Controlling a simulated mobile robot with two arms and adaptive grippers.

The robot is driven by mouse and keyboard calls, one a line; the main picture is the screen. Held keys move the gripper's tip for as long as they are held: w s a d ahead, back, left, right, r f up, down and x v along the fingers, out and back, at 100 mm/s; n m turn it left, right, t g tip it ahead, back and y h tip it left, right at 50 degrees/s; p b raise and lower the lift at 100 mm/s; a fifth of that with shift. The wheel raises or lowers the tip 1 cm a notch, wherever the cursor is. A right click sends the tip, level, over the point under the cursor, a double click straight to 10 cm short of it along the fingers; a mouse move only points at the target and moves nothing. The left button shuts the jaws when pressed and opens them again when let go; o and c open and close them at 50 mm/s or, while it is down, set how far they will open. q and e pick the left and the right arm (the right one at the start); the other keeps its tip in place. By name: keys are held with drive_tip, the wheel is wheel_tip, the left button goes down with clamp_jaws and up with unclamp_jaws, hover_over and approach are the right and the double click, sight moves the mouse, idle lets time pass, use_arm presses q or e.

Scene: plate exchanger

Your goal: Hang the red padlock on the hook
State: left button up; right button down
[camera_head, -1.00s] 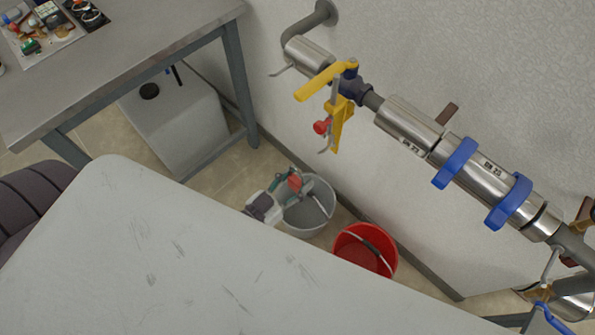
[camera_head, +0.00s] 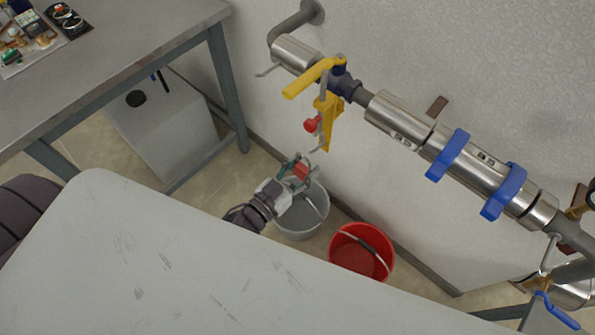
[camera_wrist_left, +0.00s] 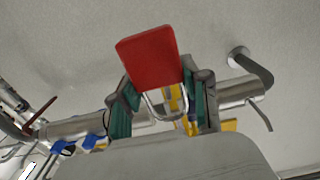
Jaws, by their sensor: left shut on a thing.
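The red padlock (camera_head: 301,170) is held by my left gripper (camera_head: 293,170), in front of the grey bucket in the head view. In the left wrist view the padlock's red body (camera_wrist_left: 152,58) sits between the green-padded fingers (camera_wrist_left: 165,104), with its metal shackle toward the bottom of the picture. A yellow bracket (camera_head: 328,122) hangs below the yellow valve handle (camera_head: 312,77), with a red round part (camera_head: 311,125) on its side. A thin metal hook (camera_head: 318,148) shows at the bracket's lower end. In the head picture the padlock appears just below this hook, apart from it. My right gripper is not in view.
A steel pipe (camera_head: 400,118) with blue clamps (camera_head: 447,155) runs along the wall. A grey bucket (camera_head: 303,219) and a red bucket (camera_head: 348,258) stand on the floor. A metal table (camera_head: 120,62) with small items is at upper left.

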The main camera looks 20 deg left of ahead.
use_arm(q)
drive_tip(key=shift+b+x, duration=0.45)
drive_tip(key=shift+x, duration=1.4)
drive_tip(key=shift+w+d+f, duration=0.25)
drive_tip(key=shift+w+f, duration=0.3)
drive_tip(key=shift+f, duration=0.1)
drive_tip(key=o, duration=1.3)
drive_tip(key=shift+c, duration=0.2)
